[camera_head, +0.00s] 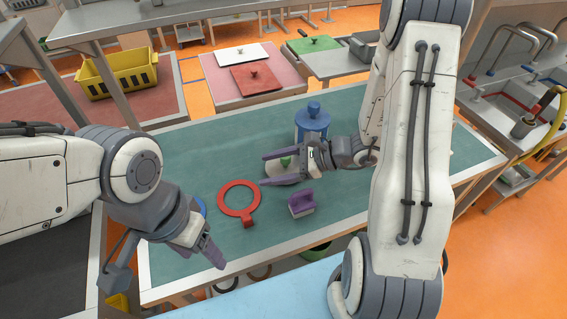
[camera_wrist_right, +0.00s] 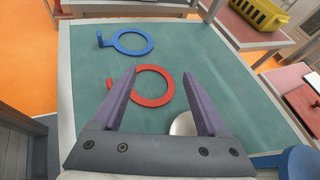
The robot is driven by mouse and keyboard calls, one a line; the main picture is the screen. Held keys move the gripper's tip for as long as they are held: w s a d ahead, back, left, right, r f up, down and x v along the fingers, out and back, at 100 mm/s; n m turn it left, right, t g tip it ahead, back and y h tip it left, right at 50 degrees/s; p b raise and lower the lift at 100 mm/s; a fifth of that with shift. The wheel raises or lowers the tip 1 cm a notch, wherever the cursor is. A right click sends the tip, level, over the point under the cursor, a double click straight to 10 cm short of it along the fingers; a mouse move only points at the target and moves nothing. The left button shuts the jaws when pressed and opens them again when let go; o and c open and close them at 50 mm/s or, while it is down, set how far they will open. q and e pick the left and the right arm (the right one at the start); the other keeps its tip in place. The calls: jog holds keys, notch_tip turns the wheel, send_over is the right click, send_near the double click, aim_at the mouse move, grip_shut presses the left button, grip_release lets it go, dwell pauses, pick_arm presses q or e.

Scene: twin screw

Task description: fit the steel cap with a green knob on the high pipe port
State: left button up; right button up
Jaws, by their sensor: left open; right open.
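The steel cap (camera_head: 289,175) lies on the green tabletop in the head view, its green knob (camera_head: 286,161) up. My right gripper (camera_head: 265,169) is open, its purple fingers seen to either side of the cap; contact cannot be judged. In the right wrist view, the right gripper (camera_wrist_right: 158,75) is spread wide, and a pale rounded part of the cap (camera_wrist_right: 181,124) shows by the right finger, the rest hidden. My left gripper (camera_head: 207,248) is open, low over the table's front left, apart from the cap. I cannot identify the high pipe port.
A red ring with a tab (camera_head: 222,204) and a purple block (camera_head: 301,204) lie in front of the cap. A blue knobbed canister (camera_head: 312,125) stands behind it. A blue ring (camera_wrist_right: 118,37) lies beyond the red one in the wrist view. Bent pipes (camera_head: 545,40) stand right.

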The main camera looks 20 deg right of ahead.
aim_at(289, 158)
jog(key=w+d+f+m+t+h, duration=0.1)
jog(key=d+m, duration=0.1)
jog(key=d, duration=0.1)
jog(key=w+d+f+m+t+h, duration=0.1)
jog(key=d+f+m+t, duration=0.1)
jog(key=d, duration=0.1)
jog(key=w+d+f+m+t+h, duration=0.1)
jog(key=d+f+m+t, duration=0.1)
jog(key=d+m, duration=0.1)
jog(key=shift+w+d, duration=0.3)
jog(key=shift+d, duration=0.2)
jog(key=p+x, duration=0.1)
jog(key=x, duration=0.3)
jog(key=shift+w, duration=0.15)
jog(key=p+x, duration=0.3)
jog(key=x, duration=0.1)
jog(key=shift+w+d+r, duration=0.1)
jog(key=shift+w+d, duration=0.05)
jog(key=shift+w, duration=0.1)
jog(key=shift+w+a+f, duration=0.3)
jog(key=shift+w+f, duration=0.05)
jog(key=shift+w, duration=0.15)
grip_shut()
